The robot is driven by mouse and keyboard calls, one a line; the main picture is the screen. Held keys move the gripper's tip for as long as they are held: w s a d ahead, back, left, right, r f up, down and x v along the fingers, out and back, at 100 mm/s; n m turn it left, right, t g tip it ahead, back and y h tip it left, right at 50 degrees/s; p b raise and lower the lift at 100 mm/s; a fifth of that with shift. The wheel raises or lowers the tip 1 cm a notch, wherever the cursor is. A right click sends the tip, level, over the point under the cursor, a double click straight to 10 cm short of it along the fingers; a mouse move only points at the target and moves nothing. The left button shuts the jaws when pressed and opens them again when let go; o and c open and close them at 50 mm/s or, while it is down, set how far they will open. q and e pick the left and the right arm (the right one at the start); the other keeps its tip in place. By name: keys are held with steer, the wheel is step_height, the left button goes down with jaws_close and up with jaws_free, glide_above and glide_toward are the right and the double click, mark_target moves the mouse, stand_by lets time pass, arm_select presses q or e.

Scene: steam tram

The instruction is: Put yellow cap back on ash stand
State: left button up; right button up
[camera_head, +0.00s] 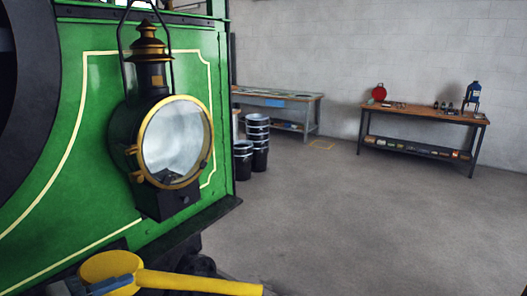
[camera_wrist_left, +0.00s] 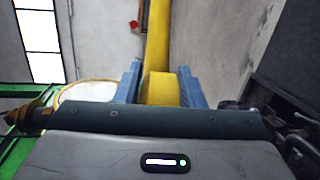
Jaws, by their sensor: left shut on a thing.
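A yellow piece (camera_head: 195,283), which I take to be the yellow cap, shows at the bottom left of the head view. It has a broad rounded end and a long bar reaching to the right. My left gripper (camera_head: 112,284) is shut on the rounded end, with a blue finger across it. In the left wrist view the yellow piece (camera_wrist_left: 158,40) lies between the two blue fingers (camera_wrist_left: 160,88) and its bar runs up out of the picture. I cannot make out an ash stand in either view. My right gripper is not in view.
A green tram front with a large brass-rimmed lamp (camera_head: 172,140) stands close on the left. Black buckets (camera_head: 257,145) and a workbench (camera_head: 285,97) stand behind it. Another wooden bench (camera_head: 420,114) is at the back right. The grey floor between is clear.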

arm_select(q)
steer(key=d+f+n+t+y+b, duration=0.1)
steer(key=d+f+n+y+b, duration=0.15)
steer(key=f, duration=0.55)
steer(key=d+f+n+t+y+b, duration=0.1)
steer(key=f+n+t+y+b, duration=0.2)
steer(key=f, duration=0.4)
steer(key=d+f+n+y+b, duration=0.1)
steer(key=d+f+n+y, duration=0.15)
steer(key=f+y, duration=0.4)
steer(key=w+r+h, duration=0.1)
steer(key=w+r, duration=0.3)
steer(key=w, duration=0.1)
steer(key=shift+a+r+h, duration=0.15)
steer(key=shift+r+h, duration=0.15)
steer(key=shift+r, duration=0.05)
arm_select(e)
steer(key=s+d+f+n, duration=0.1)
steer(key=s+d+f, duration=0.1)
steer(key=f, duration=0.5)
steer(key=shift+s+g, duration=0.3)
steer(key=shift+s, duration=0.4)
arm_select(q)
steer(key=shift+s, duration=0.1)
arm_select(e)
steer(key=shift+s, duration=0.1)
